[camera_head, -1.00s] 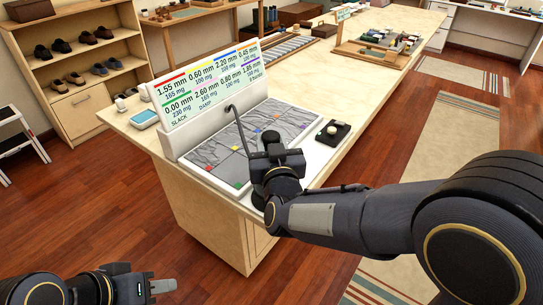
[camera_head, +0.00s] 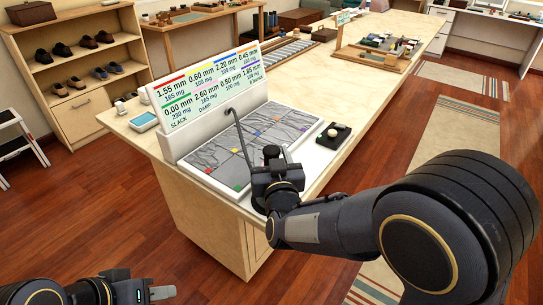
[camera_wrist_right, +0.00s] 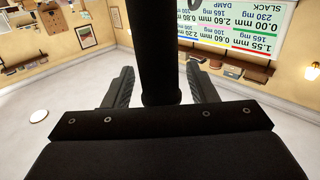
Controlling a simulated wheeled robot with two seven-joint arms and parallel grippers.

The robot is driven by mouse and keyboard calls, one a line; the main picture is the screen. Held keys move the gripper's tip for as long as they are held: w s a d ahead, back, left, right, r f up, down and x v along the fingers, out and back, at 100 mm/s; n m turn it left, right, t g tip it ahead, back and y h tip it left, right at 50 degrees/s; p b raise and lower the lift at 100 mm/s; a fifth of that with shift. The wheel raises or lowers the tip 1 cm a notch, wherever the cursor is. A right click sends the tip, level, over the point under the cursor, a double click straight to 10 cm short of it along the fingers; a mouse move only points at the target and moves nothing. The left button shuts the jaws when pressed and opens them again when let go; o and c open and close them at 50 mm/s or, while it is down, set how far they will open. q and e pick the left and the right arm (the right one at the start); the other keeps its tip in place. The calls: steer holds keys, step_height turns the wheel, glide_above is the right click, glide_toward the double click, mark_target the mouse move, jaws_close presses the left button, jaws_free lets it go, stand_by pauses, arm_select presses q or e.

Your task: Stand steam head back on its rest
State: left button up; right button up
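The steam head, as I take it, is a thin dark wand (camera_head: 239,138) with a bent tip. It leans up and left over the grey board. My right gripper (camera_head: 268,168) is at its lower end, at the board's near right edge. In the right wrist view a dark round shaft (camera_wrist_right: 160,50) stands between the two fingers, which look closed about it; the actual contact is hidden. A black tray (camera_head: 333,136) with a pale round piece is right of the board; I cannot tell whether it is the rest. My left gripper (camera_head: 162,293) is low at left, away from the table.
The grey board (camera_head: 213,160) with coloured squares lies before an upright readings panel (camera_head: 208,90). A small white device (camera_head: 143,121) is left of it. Trays with goods (camera_head: 370,56) stand further back. The tabletop beyond the black tray has free room.

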steer(key=shift+r, duration=0.2)
steer(key=s+d, duration=0.2)
steer(key=s, duration=1)
steer(key=s+d+f+m+g, duration=0.1)
steer(key=s+d+f+g, duration=0.2)
steer(key=s+d+g, duration=0.3)
steer(key=s+d+f+m+g+y, duration=0.1)
steer(key=s+d+g, duration=0.5)
steer(key=s+d, duration=0.6)
step_height(320, 180, down, 2)
steer(key=shift+d+m, duration=0.3)
steer(key=shift+m, duration=0.5)
